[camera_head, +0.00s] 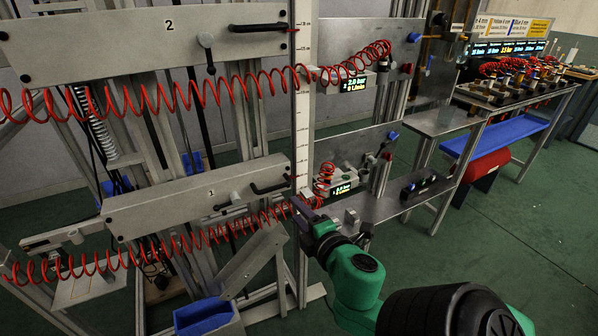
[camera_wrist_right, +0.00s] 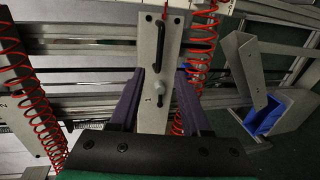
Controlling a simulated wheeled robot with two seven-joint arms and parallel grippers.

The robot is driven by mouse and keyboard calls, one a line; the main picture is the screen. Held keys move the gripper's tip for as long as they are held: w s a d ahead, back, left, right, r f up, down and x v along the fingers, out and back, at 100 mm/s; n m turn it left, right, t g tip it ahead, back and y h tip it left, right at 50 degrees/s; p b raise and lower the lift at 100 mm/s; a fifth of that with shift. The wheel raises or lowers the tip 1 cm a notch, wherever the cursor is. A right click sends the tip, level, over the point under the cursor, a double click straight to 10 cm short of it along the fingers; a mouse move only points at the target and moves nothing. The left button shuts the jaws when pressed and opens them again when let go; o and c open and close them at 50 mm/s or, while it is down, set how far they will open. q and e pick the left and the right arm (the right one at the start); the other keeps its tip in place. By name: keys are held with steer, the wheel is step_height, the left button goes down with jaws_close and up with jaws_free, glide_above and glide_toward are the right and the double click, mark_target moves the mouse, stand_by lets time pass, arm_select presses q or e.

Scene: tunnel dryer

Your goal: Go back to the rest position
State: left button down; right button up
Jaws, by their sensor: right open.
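My right arm comes in from the lower right of the head view, with the right gripper (camera_head: 303,208) near the right end of the lower grey panel marked 1 (camera_head: 150,207). The right wrist view shows its two dark purple fingers spread apart (camera_wrist_right: 161,80), with nothing held between them. A grey panel with a black handle and a knob (camera_wrist_right: 151,60) shows beyond and between the fingers; I cannot tell whether they touch it. My left gripper is not in view.
Red coiled hoses (camera_head: 225,87) run across the frame near my gripper. An upper panel marked 2 (camera_head: 150,40) and a vertical ruler (camera_head: 302,120) stand close by. A metal shelf (camera_head: 385,203) is to the right. Green floor (camera_head: 490,240) is open at the right.

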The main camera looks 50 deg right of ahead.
steer(key=shift+f, duration=0.1)
stand_by(0.4)
steer(key=s+d+f+m+g+y, duration=0.1)
steer(key=s+f+m+g, duration=0.25)
steer(key=f, duration=1.45)
steer(key=s+d+f+m+g+y, duration=0.1)
steer(key=s+f+m+g, duration=0.25)
steer(key=f, duration=1.45)
steer(key=s+a+f+m+g+y, duration=0.1)
steer(key=s+a+f+g, duration=0.1)
steer(key=s+f, duration=0.4)
steer(key=s+a+f+m+g+y+p, duration=0.1)
steer(key=s+a+f+m+g, duration=0.1)
steer(key=s+a+f, duration=0.3)
steer(key=s+a+f+m+g+y, duration=0.1)
steer(key=s+a+f+g, duration=0.1)
steer(key=s+f, duration=0.5)
steer(key=shift+s+a+f+m+g+p, duration=0.3)
steer(key=shift+s+a+m+g, duration=0.1)
steer(key=shift+s+a, duration=0.4)
